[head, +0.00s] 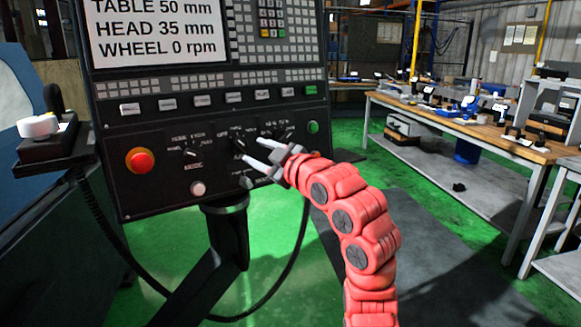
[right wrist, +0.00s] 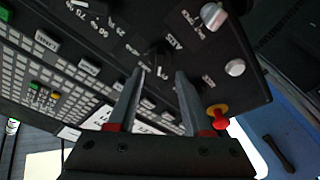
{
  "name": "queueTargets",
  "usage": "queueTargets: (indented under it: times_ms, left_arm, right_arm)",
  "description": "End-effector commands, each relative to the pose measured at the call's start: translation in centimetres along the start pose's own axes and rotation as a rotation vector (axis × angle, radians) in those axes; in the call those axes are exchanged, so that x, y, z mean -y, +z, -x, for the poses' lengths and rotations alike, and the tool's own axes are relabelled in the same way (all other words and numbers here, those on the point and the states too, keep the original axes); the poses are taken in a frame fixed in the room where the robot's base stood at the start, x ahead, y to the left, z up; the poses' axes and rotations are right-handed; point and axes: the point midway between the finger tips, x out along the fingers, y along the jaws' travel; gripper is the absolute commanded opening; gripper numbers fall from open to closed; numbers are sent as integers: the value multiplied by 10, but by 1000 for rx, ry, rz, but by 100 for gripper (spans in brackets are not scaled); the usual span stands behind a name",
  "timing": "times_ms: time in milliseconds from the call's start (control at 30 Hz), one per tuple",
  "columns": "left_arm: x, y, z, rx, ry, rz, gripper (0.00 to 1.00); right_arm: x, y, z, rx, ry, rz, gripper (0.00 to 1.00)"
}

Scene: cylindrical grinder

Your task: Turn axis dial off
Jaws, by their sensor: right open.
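The control panel (head: 225,185) carries several black dials. The middle dial (head: 238,145) is at the fingertips of my right gripper (head: 252,152). In the right wrist view this dial (right wrist: 157,57) lies just ahead of and between the two fingertips (right wrist: 162,73), and a label beside it seems to read AXIS. My right gripper is open, with nothing held between its fingers. I cannot tell whether a finger touches the dial. The dial's exact pointer position is too small to read. My left gripper is not in view.
A red emergency button (head: 140,160) and a smaller dial (head: 190,152) sit left of the middle dial. A white button (head: 198,188) is below. Another dial (head: 285,132) and a green button (head: 313,127) are right. A workbench (head: 470,125) stands farther back right.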

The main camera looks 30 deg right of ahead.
Motion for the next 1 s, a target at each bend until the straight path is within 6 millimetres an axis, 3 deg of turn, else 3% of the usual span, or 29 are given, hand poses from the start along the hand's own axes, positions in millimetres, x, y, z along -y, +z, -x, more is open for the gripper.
queueTargets:
  times_ms: [200, 433, 633, 1000]
  left_arm:
    - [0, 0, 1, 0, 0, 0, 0]
    - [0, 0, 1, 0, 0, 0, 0]
    - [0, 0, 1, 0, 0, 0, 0]
    - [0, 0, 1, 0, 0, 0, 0]
  right_arm:
    - [-1, 2, 61, 3, 4, 1, 50]
    - [-1, 0, 110, 1, 5, 2, 50]
    - [0, 2, 128, 4, -1, 0, 50]
    - [0, 1, 131, 3, -1, 0, 50]
